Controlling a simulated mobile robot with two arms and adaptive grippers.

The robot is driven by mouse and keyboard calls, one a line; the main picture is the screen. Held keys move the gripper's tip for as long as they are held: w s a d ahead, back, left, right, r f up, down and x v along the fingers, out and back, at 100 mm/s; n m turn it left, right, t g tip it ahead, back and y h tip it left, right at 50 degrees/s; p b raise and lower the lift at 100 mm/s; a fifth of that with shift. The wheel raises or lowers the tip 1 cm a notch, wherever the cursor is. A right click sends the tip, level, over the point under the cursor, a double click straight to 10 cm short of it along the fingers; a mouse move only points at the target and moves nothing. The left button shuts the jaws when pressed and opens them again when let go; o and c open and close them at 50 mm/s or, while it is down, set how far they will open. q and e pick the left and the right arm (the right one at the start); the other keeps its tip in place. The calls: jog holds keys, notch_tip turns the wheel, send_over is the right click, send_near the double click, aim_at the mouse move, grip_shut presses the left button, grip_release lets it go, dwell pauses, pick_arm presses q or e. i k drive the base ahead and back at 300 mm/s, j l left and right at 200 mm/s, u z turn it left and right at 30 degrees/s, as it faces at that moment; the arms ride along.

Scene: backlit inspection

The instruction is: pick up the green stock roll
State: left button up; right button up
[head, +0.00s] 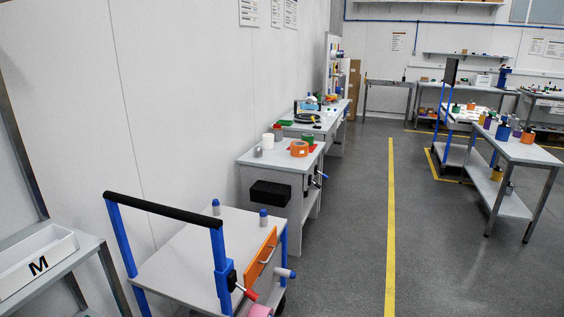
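I see no large green roll clearly. A small green object (308,138), perhaps a roll, stands behind an orange roll (299,148) on the grey bench (258,161) along the left wall. It is too small and far to be sure what it is. A flat green item (287,122) lies on the bench behind that. Neither of my grippers shows in the head view.
A blue-framed cart (190,257) with a black handle and orange drawer stands near, left of centre. A shelf with a white bin (38,262) marked M is at left. Tables with coloured items (515,152) stand at right. The grey floor (350,230) between is clear.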

aim_at(308, 139)
jog(key=i+l+z, duration=0.4)
jog(key=i, duration=0.5)
jog(key=i+z, duration=0.4)
jog(key=i, duration=0.5)
jog(key=i+l+u, duration=0.1)
jog(key=i+u, duration=0.15)
jog(key=i, duration=0.25)
jog(key=i+l+u, duration=0.25)
jog(key=i, duration=0.2)
jog(key=i+l+u, duration=0.2)
jog(key=i, duration=0.3)
